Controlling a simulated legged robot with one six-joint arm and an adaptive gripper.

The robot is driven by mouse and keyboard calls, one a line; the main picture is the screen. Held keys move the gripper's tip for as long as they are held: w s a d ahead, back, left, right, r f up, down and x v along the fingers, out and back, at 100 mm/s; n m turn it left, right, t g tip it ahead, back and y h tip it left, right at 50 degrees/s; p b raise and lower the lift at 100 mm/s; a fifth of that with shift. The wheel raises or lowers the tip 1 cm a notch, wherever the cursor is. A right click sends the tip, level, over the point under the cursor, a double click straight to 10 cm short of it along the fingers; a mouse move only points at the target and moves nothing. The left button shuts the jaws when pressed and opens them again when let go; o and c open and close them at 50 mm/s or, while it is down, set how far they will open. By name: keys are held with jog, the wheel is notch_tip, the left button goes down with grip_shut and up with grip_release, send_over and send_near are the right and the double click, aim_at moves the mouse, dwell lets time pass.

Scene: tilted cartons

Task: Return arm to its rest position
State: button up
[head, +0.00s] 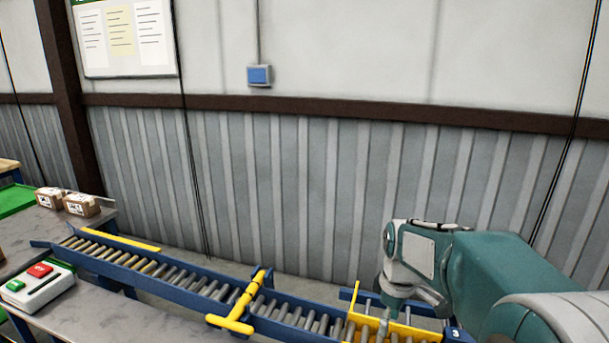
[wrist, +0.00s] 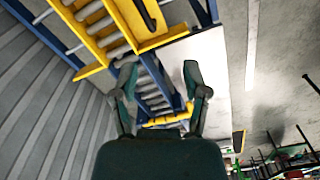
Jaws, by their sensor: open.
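My gripper (wrist: 160,97) is open in the wrist view. Its two fingers stand apart with nothing held between them. The roller conveyor shows beyond the fingers. In the head view my arm reaches in from the lower right, and the gripper end (head: 386,322) points down over the conveyor's right part. Part of the gripper is cut off by the lower edge there.
A blue-framed roller conveyor (head: 190,287) with yellow guides runs along the grey corrugated wall (head: 300,190). A yellow bar (head: 240,310) crosses it. Two small cartons (head: 80,205) sit on a table at the left. A button box (head: 38,283) with red and green buttons stands near.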

jog(key=s+a+r+m+t, duration=0.1)
jog(key=s+m, duration=0.4)
jog(key=s, duration=0.5)
jog(key=s+a+r+m+t, duration=0.1)
jog(key=s+r+m+t, duration=0.3)
jog(key=s, duration=0.7)
jog(key=shift+r+m, duration=0.6)
jog(key=shift+r, duration=0.3)
